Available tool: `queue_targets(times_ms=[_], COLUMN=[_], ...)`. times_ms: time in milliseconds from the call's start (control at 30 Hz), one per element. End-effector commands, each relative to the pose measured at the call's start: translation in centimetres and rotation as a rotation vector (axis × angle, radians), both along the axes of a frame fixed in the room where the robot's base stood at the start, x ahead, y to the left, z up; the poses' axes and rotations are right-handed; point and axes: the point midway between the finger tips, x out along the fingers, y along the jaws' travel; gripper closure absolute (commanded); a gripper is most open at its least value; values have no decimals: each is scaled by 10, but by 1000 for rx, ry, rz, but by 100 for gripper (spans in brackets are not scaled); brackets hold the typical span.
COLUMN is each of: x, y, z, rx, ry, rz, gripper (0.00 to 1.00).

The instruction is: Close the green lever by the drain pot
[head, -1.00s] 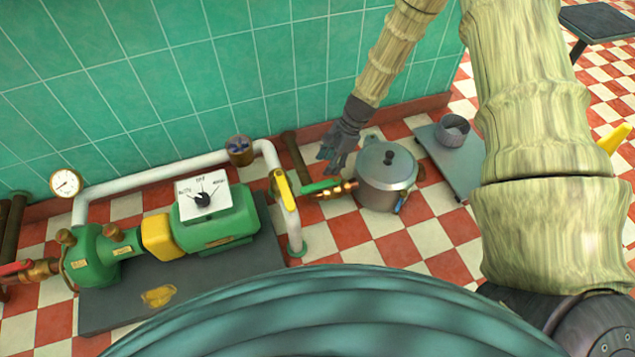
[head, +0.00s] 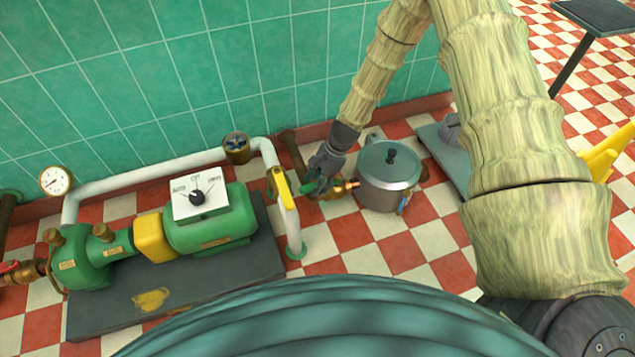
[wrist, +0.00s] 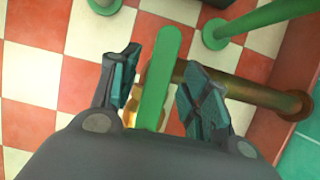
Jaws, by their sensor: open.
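The green lever (head: 308,187) sits on a brass valve (head: 343,188) at the side of the grey lidded drain pot (head: 388,181). My gripper (head: 320,180) is at the lever in the head view and hides part of it. In the wrist view the lever (wrist: 160,70) runs between the two fingers of my gripper (wrist: 161,85), with a gap to each. The gripper is open. The brass valve body (wrist: 135,108) shows partly below the lever. Whether a finger touches the lever I cannot tell.
A yellow lever (head: 283,188) on the white pipe stands just left of my gripper. A brown pipe (wrist: 245,90) runs beside the right finger. The green pump (head: 210,220) is further left. The tiled wall (head: 250,70) is behind.

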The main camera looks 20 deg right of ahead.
Motion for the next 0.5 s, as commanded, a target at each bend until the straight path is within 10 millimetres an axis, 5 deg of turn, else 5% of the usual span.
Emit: queue_targets(times_ms=[167, 400, 500], x=[0, 0, 0], y=[0, 0, 0], z=[0, 0, 0], rx=[0, 0, 0], ry=[0, 0, 0], rz=[0, 0, 0], gripper=[55, 99, 100])
